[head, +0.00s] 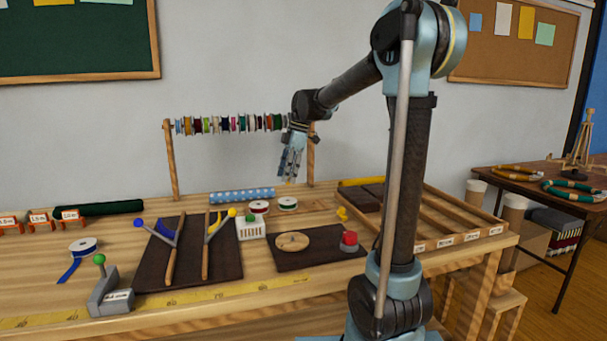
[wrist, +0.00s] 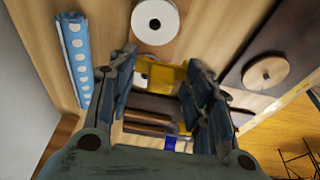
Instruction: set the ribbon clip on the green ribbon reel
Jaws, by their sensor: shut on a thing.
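My gripper (head: 291,172) hangs above the workbench, in front of the reel rack, fingers pointing down. In the wrist view its fingers (wrist: 163,72) are closed on a yellow piece, which I take to be the ribbon clip (wrist: 163,76). The green ribbon reel (head: 288,204) lies flat on the bench below my gripper, beside a white reel with red ribbon (head: 259,207). One white reel (wrist: 155,20) shows at the top of the wrist view, apart from the clip; its ribbon colour is unclear there.
A blue dotted roll (head: 241,196) lies behind the reels. A dark board with a wooden disc (head: 292,241) and red button (head: 349,241) lies in front. A small yellow item (head: 342,213) and a wooden tray (head: 470,235) are right.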

